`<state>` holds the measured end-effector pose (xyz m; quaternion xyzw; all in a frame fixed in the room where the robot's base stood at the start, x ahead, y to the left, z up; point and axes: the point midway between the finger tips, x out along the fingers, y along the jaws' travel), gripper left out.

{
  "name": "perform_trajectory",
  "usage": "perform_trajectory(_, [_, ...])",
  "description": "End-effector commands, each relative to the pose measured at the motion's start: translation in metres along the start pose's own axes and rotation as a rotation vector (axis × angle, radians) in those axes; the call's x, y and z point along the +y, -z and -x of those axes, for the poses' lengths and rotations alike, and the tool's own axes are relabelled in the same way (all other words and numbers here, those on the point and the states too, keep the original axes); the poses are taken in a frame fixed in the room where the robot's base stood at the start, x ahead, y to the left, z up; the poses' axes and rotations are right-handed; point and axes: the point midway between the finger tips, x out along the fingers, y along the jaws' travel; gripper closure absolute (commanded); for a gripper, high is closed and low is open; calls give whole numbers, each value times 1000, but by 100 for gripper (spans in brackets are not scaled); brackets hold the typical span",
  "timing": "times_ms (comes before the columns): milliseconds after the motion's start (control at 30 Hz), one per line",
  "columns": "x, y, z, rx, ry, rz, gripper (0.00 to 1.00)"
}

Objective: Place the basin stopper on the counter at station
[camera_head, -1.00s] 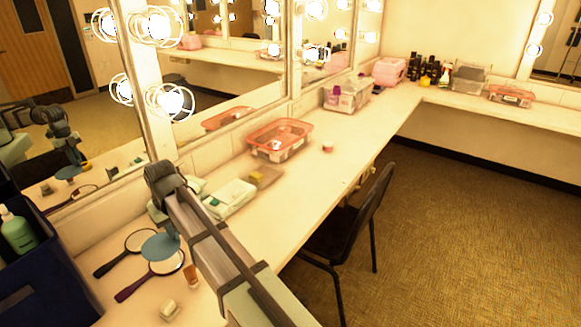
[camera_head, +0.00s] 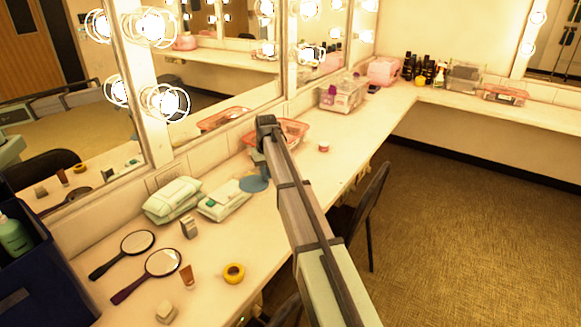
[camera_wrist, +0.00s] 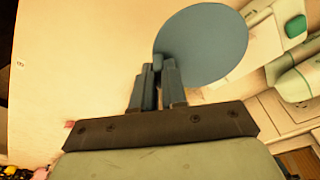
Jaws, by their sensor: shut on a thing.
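The basin stopper is a flat blue-grey disc (camera_head: 254,184), seen low over the counter (camera_head: 215,255), just right of the wipe packs. My gripper (camera_head: 257,168) is shut on it and points down. In the wrist view the disc (camera_wrist: 208,45) sticks out to the right of the closed fingers (camera_wrist: 157,68). I cannot tell whether the disc touches the counter. The arm hides part of the counter behind it. No station mark shows clearly.
Wipe packs (camera_head: 173,199) lie left of the stopper. A pink-rimmed tray (camera_head: 292,130) is behind the arm. A chair (camera_head: 367,215) stands at the counter's edge.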

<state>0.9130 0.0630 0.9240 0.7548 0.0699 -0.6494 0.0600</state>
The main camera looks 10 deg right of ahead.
Motion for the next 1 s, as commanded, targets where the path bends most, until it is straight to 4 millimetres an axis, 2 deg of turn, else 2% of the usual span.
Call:
perform_trajectory(33, [25, 8, -1, 0, -3, -24, 100])
perform_trajectory(200, [95, 18, -3, 0, -13, -89, 100])
perform_trajectory(300, [132, 21, -4, 0, -18, -122, 100])
perform_trajectory(433, [168, 22, -5, 1, -23, -154, 100])
perform_trajectory(600, [194, 21, -6, 1, -27, -177, 100])
perform_trajectory(767, [200, 19, -13, 0, -27, -183, 100])
perform_trajectory(1000, [200, 13, -48, -2, -27, -183, 100])
